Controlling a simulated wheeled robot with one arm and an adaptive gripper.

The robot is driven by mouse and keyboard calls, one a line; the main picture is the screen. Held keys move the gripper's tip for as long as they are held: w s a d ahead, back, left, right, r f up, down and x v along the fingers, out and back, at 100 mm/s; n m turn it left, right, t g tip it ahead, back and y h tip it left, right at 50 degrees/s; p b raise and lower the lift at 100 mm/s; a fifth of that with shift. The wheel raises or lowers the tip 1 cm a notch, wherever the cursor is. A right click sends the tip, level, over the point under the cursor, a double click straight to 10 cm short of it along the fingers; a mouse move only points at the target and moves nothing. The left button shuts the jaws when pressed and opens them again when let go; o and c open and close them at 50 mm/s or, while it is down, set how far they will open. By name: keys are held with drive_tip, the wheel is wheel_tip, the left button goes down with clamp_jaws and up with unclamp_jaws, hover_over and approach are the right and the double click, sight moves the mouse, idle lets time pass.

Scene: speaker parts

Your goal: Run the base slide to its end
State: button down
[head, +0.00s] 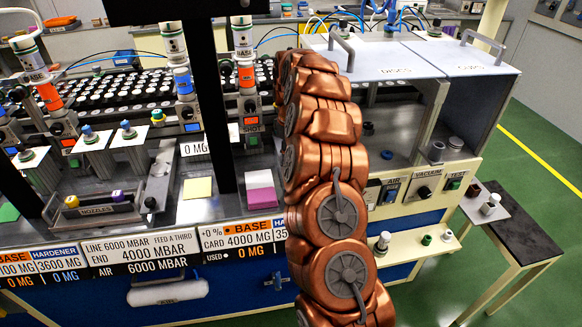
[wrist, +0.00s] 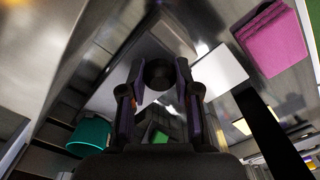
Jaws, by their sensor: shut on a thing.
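In the wrist view my gripper (wrist: 159,76) has its two fingers on either side of a dark round knob (wrist: 158,73) and is shut on it. Whether this knob belongs to the base slide I cannot tell. In the head view my copper arm hides the gripper and whatever it holds. A dispenser with an orange band (head: 247,105) stands just left of my arm. Another orange-banded dispenser, marked BASE (head: 47,96), stands at the far left. The base slide's travel and end are not clearly visible.
A white and magenta pad (head: 261,190) and a pale yellow pad (head: 198,188) lie on the bench. A grey cabinet (head: 475,62) stands right of my arm. A small side table (head: 530,232) is at the far right, with green floor around it. A dark post crosses the bench's left half.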

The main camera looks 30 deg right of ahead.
drive_tip(key=shift+w+d, duration=0.25)
drive_tip(key=shift+w, duration=0.25)
drive_tip(key=shift+w+d, duration=0.2)
drive_tip(key=shift+w, duration=0.25)
drive_tip(key=c, duration=0.7)
unclamp_jaws()
drive_tip(key=shift+c, duration=0.2)
wheel_tip(320, 180, up, 12)
drive_tip(key=shift+a, duration=0.1)
